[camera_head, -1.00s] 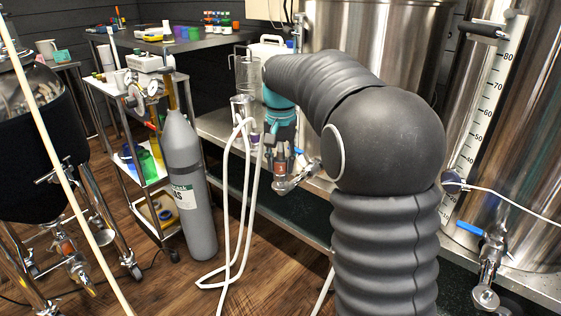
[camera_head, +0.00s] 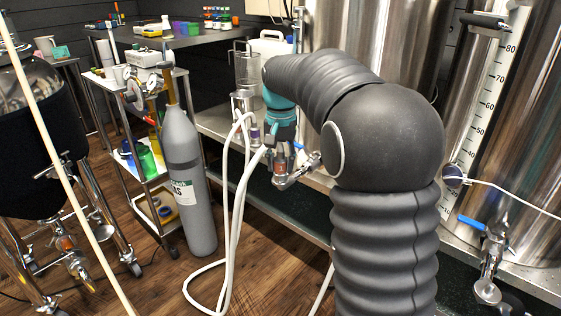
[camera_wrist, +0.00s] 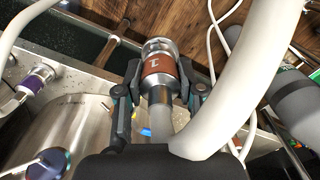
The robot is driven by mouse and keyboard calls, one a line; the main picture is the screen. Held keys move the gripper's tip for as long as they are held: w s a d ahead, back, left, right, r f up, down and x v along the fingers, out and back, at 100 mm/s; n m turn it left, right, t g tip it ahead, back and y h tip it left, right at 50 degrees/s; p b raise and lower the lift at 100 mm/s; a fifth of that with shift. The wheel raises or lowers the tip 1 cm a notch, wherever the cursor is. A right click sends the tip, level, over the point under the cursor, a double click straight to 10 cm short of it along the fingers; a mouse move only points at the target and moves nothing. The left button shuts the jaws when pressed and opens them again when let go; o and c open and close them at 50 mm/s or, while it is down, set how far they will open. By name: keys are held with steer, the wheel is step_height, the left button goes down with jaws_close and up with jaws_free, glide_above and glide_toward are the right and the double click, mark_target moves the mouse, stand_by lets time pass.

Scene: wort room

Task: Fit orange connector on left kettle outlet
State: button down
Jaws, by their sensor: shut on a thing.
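The orange connector (camera_wrist: 158,66) is a metal fitting with an orange band marked 1. It sits between the fingers of my gripper (camera_wrist: 160,90), which is shut on it. A thick white hose (camera_wrist: 240,90) runs across the wrist view. The blue valve handle (camera_head: 299,146) shows beside my gripper.
A purple connector (camera_head: 254,132) is to the left of my gripper. White hoses (camera_head: 232,240) hang to the floor. A grey gas cylinder (camera_head: 187,180) and a trolley (camera_head: 128,90) stand at left. The right kettle (camera_head: 510,160) has its own blue-handled outlet (camera_head: 490,270).

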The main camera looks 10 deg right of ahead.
steer(key=c, duration=0.6)
jaws_free()
steer(key=shift+c, duration=0.2)
step_height(320, 180, up, 12)
steer(key=shift+f, duration=0.1)
steer(key=shift+w, duration=0.2)
steer(key=shift+n+t, duration=0.4)
steer(key=shift+n, duration=0.4)
steer(key=f, duration=0.2)
steer(key=w+f, duration=0.1)
steer(key=f, duration=0.1)
steer(key=shift+w+f, duration=0.2)
steer(key=shift+f, duration=0.05)
steer(key=shift+n+t, duration=0.3)
steer(key=shift+n, duration=0.3)
steer(key=s+f, duration=0.1)
steer(key=s, duration=0.1)
steer(key=s+f, duration=0.2)
steer(key=shift+s+f, duration=0.1)
steer(key=s+f+n+t, duration=0.1)
steer(key=s+f+t, duration=0.1)
steer(key=s, duration=1.2)
steer(key=s+f+n+t, duration=0.1)
steer(key=s+f+t, duration=0.1)
steer(key=s, duration=1.2)
steer(key=shift+f+p, duration=0.4)
steer(key=shift+f, duration=0.2)
